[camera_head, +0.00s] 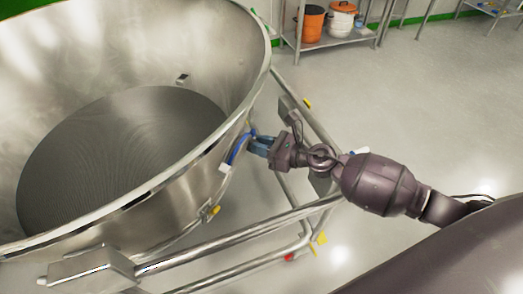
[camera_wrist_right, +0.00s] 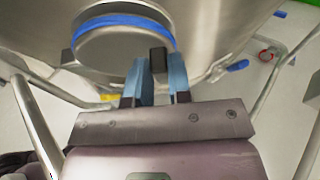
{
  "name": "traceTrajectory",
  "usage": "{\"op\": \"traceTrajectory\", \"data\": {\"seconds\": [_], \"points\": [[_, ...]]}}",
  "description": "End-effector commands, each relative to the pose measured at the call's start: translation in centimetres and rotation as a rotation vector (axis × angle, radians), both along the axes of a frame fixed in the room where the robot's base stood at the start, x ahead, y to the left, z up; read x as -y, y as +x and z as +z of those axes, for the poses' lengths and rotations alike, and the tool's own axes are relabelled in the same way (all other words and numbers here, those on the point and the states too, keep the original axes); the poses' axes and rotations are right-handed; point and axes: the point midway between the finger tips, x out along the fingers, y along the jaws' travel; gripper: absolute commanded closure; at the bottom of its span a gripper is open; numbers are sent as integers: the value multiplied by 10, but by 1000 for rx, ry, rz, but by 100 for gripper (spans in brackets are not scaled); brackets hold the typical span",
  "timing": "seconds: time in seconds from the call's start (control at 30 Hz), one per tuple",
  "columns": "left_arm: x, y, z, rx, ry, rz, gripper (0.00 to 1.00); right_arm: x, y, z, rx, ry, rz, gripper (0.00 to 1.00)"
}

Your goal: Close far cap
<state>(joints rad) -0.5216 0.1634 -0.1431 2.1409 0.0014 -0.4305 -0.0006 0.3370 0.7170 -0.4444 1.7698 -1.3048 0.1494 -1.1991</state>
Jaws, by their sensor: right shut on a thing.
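A round metal cap (camera_wrist_right: 112,48) with a blue ring along its upper edge shows in the right wrist view, against the steel vessel wall. A dark block (camera_wrist_right: 158,61) sits at its right side. My right gripper (camera_wrist_right: 157,82) has its blue fingers on either side of this block and is shut on it. In the head view my right gripper (camera_head: 259,146) is at the vessel's outer right side, beside a curved blue strip (camera_head: 238,149). Whether the cap is fully seated cannot be told. My left gripper is out of view.
The large open steel vessel (camera_head: 214,172) with a mesh floor (camera_head: 115,160) fills the left. Its tubular frame (camera_head: 240,234) runs below my right arm. A shelf (camera_head: 335,40) with orange and white containers stands behind. Open grey floor lies at the right.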

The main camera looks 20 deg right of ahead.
Motion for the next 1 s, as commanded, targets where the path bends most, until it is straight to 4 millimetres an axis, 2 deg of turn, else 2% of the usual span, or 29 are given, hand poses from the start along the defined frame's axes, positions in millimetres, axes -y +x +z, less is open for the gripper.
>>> {"op": "traceTrajectory", "data": {"seconds": [0.03,0.13,0.7,0.73,0.8,0.9,1.0], "points": [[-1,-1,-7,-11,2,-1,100,0,2,-5,-3,-2,15,100],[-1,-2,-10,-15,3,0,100,-2,4,-3,2,-6,38,100],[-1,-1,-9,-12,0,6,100,-3,9,5,18,-13,64,100],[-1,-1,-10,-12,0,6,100,-3,8,5,18,-13,64,78],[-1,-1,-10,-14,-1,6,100,-3,8,5,18,-13,64,67],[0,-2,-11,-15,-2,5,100,-3,8,4,16,-13,64,55],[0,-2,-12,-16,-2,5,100,-3,8,4,14,-12,63,55]]}}
